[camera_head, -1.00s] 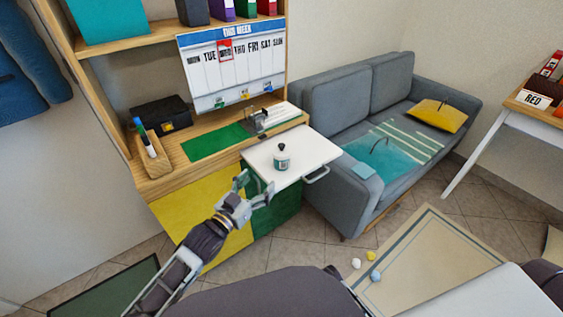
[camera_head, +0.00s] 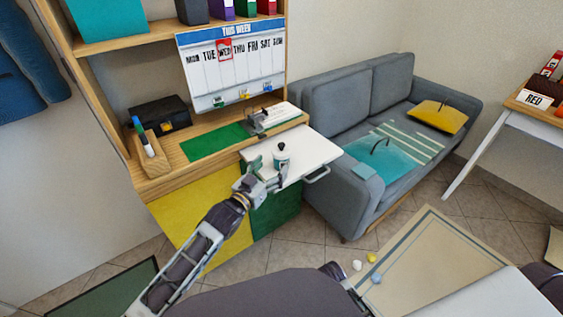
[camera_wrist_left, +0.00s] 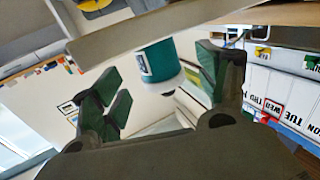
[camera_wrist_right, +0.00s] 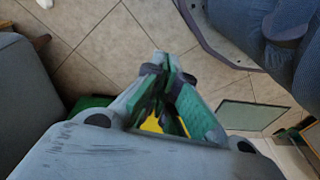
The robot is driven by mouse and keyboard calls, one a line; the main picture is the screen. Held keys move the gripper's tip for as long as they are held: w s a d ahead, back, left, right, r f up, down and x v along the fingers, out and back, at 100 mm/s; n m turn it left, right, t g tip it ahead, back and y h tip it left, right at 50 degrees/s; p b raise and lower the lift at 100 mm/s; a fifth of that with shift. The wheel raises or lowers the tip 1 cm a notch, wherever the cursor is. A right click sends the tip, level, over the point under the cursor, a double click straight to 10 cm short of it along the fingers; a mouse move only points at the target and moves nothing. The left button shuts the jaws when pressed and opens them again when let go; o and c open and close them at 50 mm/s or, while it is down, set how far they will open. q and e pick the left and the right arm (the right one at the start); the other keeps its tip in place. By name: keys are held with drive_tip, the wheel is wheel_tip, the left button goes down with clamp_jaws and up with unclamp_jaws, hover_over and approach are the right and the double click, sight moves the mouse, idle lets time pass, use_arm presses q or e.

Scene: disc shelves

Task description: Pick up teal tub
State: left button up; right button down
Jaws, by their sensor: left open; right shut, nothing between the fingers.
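The teal tub (camera_head: 282,159), a small round tub with a white band and a dark knob on top, stands upright on the white pull-out board (camera_head: 310,150). My left gripper (camera_head: 264,172) is open at the board's near left edge, just short of the tub. In the left wrist view the tub (camera_wrist_left: 159,60) appears between the two open fingers (camera_wrist_left: 160,78), beyond their tips, with no contact visible. My right gripper (camera_wrist_right: 162,68) is shut and empty above the floor in the right wrist view; the head view does not show its fingers.
The wooden desk (camera_head: 170,182), with a green mat (camera_head: 217,141) and a pen holder (camera_head: 149,150), lies behind and left of the board. A grey sofa (camera_head: 350,200) stands close on the right. A weekly calendar (camera_head: 232,72) hangs behind. The board around the tub is clear.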

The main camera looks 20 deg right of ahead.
sight(277, 162)
use_arm(q)
drive_tip(key=shift+w+d, duration=0.4)
drive_tip(key=shift+d, duration=0.15)
drive_tip(key=b+x, duration=0.1)
drive_tip(key=x, duration=0.1)
drive_tip(key=shift+w+d+r, duration=0.1)
drive_tip(key=shift+w+d, duration=0.05)
drive_tip(key=shift+d, duration=0.1)
drive_tip(key=shift+w+d, duration=0.4)
drive_tip(key=shift+w, duration=0.05)
use_arm(e)
drive_tip(key=shift+w+a+r+t, duration=0.15)
drive_tip(key=shift+w+r, duration=0.15)
drive_tip(key=shift+r, duration=0.2)
drive_tip(key=shift+w+a+r+t, duration=0.15)
drive_tip(key=shift+w+r, duration=0.1)
drive_tip(key=shift+r, duration=0.2)
drive_tip(key=shift+d, duration=0.1)
use_arm(q)
drive_tip(key=shift+r, duration=0.15)
drive_tip(key=c, duration=1.4)
use_arm(e)
drive_tip(key=shift+f, duration=0.1)
